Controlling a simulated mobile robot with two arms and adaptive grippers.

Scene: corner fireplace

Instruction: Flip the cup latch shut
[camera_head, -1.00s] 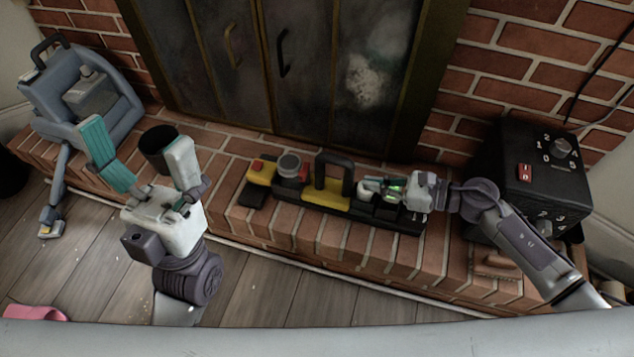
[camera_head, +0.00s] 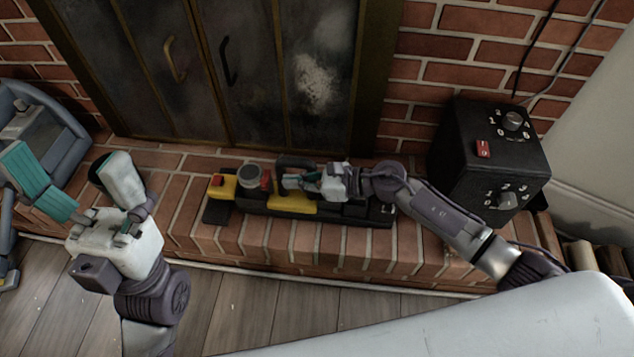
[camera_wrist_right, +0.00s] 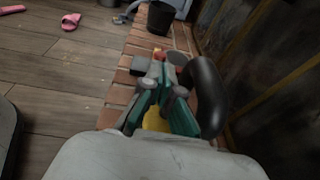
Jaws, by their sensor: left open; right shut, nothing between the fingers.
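A long black-and-yellow device (camera_head: 292,206) lies on the brick hearth. Near its left end stand a round grey cup (camera_head: 249,175) and a small red part (camera_head: 266,180) beside it. The cup also shows in the right wrist view (camera_wrist_right: 178,58), beyond my fingers. I cannot make out the latch or its position. My right gripper (camera_head: 290,181) is shut and empty over the middle of the device, beside its black arched handle (camera_wrist_right: 207,92); contact is unclear. It hides part of the device. My left gripper (camera_head: 66,172) is open and empty, away to the left.
A dark bucket (camera_head: 97,167) stands on the hearth behind my left gripper. A black box with dials (camera_head: 490,165) stands right of the device. Glass fireplace doors (camera_head: 235,70) rise behind. A grey-blue appliance (camera_head: 50,125) is far left. Pink slippers (camera_wrist_right: 70,21) lie on the floor.

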